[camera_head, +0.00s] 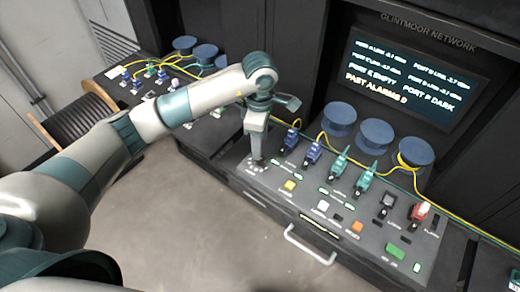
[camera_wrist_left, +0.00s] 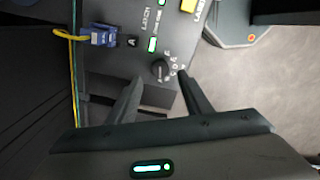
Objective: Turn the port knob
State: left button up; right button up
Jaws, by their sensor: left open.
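The port knob (camera_wrist_left: 159,69) is a round black dial with white letters around one side, on the dark panel. In the wrist view it lies between the tips of my left gripper (camera_wrist_left: 161,77), whose two fingers are spread apart on either side of it. Whether the fingers touch the knob is unclear. In the head view my left gripper (camera_head: 257,158) points down at the near left corner of the panel (camera_head: 300,232) and mostly hides the knob. My right gripper is not in view.
Blue plugs (camera_head: 312,150) and green plugs (camera_head: 338,162) with yellow cables stand just right of my gripper. A yellow button (camera_head: 289,186) is near. Blue spools (camera_head: 375,135) and a lit screen (camera_head: 415,75) are behind. Open floor lies in front.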

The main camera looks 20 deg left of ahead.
pick_arm(q)
notch_tip(320, 180, down, 5)
jog(key=shift+r+p, duration=0.1)
jog(key=shift+p, duration=0.8)
jog(key=shift+f, duration=0.6)
jog(key=shift+c, duration=0.7)
jog(key=c, duration=0.9)
